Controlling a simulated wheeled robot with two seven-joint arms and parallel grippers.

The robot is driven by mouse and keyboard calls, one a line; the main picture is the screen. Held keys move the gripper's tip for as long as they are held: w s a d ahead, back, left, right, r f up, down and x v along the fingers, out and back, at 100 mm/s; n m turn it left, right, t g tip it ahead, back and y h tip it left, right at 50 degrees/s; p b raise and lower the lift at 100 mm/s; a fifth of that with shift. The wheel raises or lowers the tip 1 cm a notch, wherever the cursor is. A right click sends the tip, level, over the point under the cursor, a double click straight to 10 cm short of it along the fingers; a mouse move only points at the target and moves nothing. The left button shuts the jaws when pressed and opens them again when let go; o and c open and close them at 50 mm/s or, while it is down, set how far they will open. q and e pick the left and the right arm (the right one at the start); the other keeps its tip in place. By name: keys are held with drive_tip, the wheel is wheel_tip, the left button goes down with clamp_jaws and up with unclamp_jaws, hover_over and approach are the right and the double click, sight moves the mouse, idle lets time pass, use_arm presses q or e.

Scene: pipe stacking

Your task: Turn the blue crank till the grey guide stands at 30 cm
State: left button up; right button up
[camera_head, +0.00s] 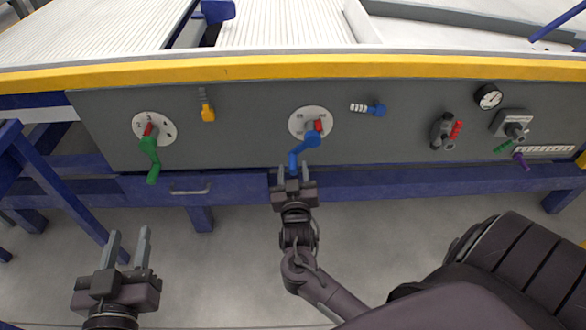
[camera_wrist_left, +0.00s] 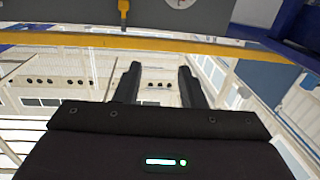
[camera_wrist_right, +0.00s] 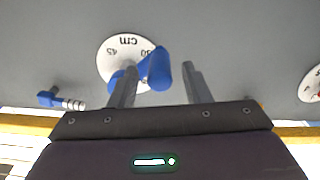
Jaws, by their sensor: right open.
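The blue crank (camera_head: 311,141) sits on a white round dial (camera_head: 297,122) on the grey front panel. A small red part shows at its hub, and its handle points down and slightly left. In the right wrist view the dial (camera_wrist_right: 112,52) bears upside-down "cm" and figures, partly hidden by the blue handle (camera_wrist_right: 159,70). My right gripper (camera_head: 292,173) is open at the handle's lower end; in its wrist view the handle shows between the fingers. My left gripper (camera_head: 129,244) is open and empty, low at the left. I cannot make out the grey guide for certain.
A green crank (camera_head: 149,150) on another dial is at the left. A yellow rail (camera_head: 290,68) runs above.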

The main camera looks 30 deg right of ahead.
use_arm(q)
drive_tip(key=shift+w+a+r+t+h, duration=0.1)
drive_tip(key=shift+r+t+h, duration=0.2)
drive_tip(key=shift+r+t, duration=0.8)
use_arm(e)
drive_tip(key=shift+x, duration=0.8)
use_arm(q)
drive_tip(key=shift+r+g, duration=0.4)
use_arm(e)
drive_tip(key=shift+c, duration=0.2)
clamp_jaws()
